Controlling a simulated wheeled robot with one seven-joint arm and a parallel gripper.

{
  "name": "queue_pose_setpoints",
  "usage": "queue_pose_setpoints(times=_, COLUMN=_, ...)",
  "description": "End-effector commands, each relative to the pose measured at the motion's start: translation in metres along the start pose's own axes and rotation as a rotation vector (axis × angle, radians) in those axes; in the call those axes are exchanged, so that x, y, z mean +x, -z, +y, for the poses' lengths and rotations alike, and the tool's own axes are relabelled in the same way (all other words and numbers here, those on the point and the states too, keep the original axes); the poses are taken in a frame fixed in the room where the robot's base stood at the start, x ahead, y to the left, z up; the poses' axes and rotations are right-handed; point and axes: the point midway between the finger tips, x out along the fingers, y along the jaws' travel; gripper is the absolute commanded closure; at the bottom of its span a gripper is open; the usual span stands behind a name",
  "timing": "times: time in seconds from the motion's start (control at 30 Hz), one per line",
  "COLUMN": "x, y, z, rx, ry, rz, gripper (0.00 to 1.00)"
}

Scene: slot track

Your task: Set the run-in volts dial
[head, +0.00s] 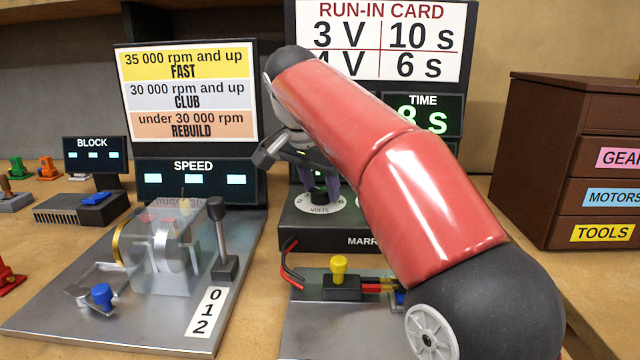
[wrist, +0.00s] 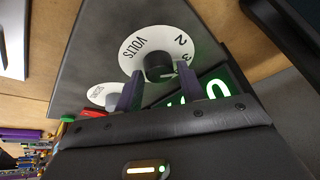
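The volts dial (head: 320,204) is a white plate with a dark knob on the sloping front of the dark run-in box. In the wrist view the dial plate (wrist: 132,48) shows VOLTS, 2 and part of a 3. The black knob (wrist: 158,67) has a small white mark on its right side, toward the 3; its exact setting is unclear. My gripper (wrist: 160,80) is at the dial, its two purple fingers apart on either side of the knob. I cannot tell whether they touch it. The run-in card (head: 385,40) reads 3 V 10 s and, partly covered, 4 V 6 s.
A time display (head: 422,115) reads 8 s, partly behind my arm. A smaller white dial (wrist: 97,94) sits beside the volts dial. A motor stand with a lever (head: 222,240) is at left; a metal plate with a yellow-knobbed switch (head: 340,280) is in front; drawers (head: 590,160) stand right.

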Motion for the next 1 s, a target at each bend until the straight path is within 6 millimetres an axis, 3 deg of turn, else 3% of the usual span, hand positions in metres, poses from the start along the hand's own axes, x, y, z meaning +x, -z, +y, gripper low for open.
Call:
queue_pose_setpoints(times=0.1, x=0.0, y=0.0, z=0.0, rx=0.0, ry=-0.001, rz=0.0, gripper=0.47)
queue_pose_setpoints(times=0.43, x=-0.004, y=0.0, z=0.0, rx=0.0, ry=-0.001, rz=-0.001, gripper=0.47)
queue_pose_setpoints(times=0.77, x=-0.053, y=0.0, z=-0.001, rx=0.0, ry=0.002, rz=0.0, gripper=0.47)
queue_pose_setpoints(times=1.0, x=-0.074, y=0.0, z=-0.001, rx=0.0, ry=-0.001, rz=0.0, gripper=0.47)
